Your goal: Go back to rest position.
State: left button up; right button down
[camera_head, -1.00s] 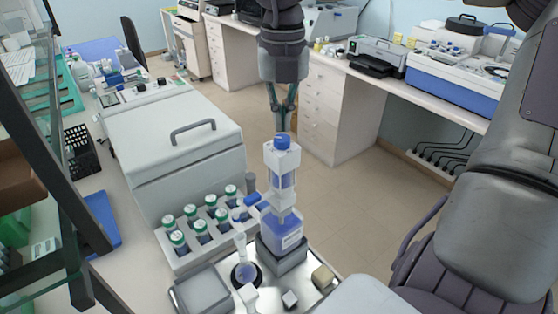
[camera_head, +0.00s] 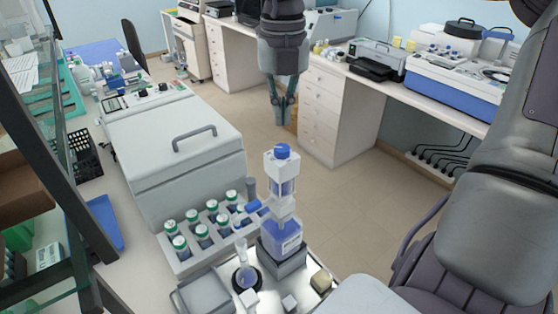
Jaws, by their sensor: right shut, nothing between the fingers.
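My right gripper (camera_head: 282,122) hangs down from the top middle of the head view, with its fingers together and nothing held between them. It is above and apart from the blue cap of a dispenser bottle (camera_head: 282,238). The bottle stands upright and has a blue label and a blue side spout (camera_head: 247,215) pointing left. My left gripper is not in view.
A metal tray (camera_head: 215,303) holds the bottle and a small flask (camera_head: 246,275). A rack of green-capped vials (camera_head: 185,264) stands behind left, by a grey box with a handle (camera_head: 170,145). Clear floor (camera_head: 345,205) lies right of the bottle.

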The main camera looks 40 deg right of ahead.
jog(key=shift+r+p, duration=0.3)
jog(key=shift+r, duration=0.5)
